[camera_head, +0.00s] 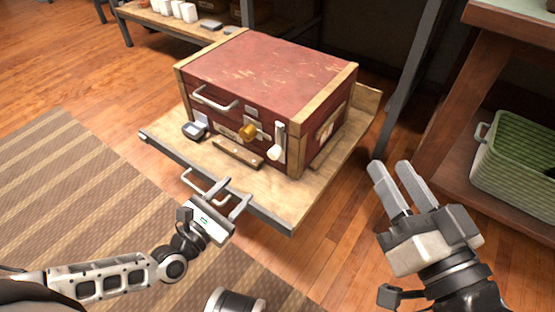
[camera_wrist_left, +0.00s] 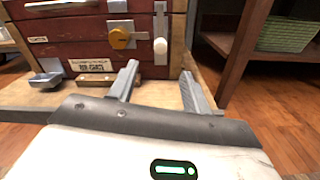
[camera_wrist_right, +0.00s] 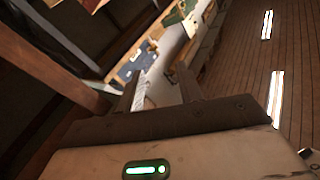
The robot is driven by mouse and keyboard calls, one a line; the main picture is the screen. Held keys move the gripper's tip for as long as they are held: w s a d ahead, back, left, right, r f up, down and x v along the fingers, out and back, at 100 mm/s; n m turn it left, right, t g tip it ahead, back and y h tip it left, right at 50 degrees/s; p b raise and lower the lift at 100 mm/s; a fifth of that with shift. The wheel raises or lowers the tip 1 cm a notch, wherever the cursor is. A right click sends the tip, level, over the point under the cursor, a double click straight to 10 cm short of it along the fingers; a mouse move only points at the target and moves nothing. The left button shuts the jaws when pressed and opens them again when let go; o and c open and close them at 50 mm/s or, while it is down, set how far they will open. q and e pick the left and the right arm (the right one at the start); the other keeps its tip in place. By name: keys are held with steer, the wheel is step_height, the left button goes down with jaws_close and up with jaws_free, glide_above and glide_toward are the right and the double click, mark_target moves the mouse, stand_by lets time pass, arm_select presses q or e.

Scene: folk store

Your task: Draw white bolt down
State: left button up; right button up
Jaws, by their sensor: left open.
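The white bolt (camera_head: 275,153) is a pale knob at the lower end of an upright metal strip on the front of a red wooden case. It also shows in the left wrist view (camera_wrist_left: 160,46), near the case's right corner. My left gripper (camera_head: 236,192) is open and empty, in front of the case over the front edge of its wooden board. In the left wrist view its fingers (camera_wrist_left: 159,72) point toward the case, with the bolt beyond the gap and untouched. My right gripper (camera_head: 390,168) is open and empty, to the right of the board.
The red case (camera_head: 265,70) rests on a wooden board (camera_head: 305,195). A yellow knob (camera_head: 247,132) is left of the bolt. A pale handle (camera_head: 215,100) and small grey dish (camera_head: 195,130) are farther left. A shelf with a green basket (camera_head: 515,160) stands right.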

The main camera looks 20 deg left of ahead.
mark_target(272, 156)
arm_select(q)
steer(key=shift+n, duration=0.4)
steer(key=b+x, duration=0.1)
steer(key=x, duration=0.3)
steer(key=b+x, duration=0.1)
steer(key=x, duration=0.4)
steer(key=f+b+x, duration=0.1)
steer(key=x, duration=0.4)
steer(key=shift+w+d+f, duration=0.1)
steer(key=shift+w+f, duration=0.05)
steer(key=shift+w+d+b, duration=0.15)
steer(key=shift+w+b, duration=0.2)
steer(key=shift+w, duration=0.15)
arm_select(e)
step_height(272, 156, up, 7)
steer(key=n+t+y, duration=0.3)
steer(key=n+y, duration=0.1)
steer(key=n, duration=0.2)
steer(key=shift+w+d+f, duration=0.15)
steer(key=shift+w, duration=0.1)
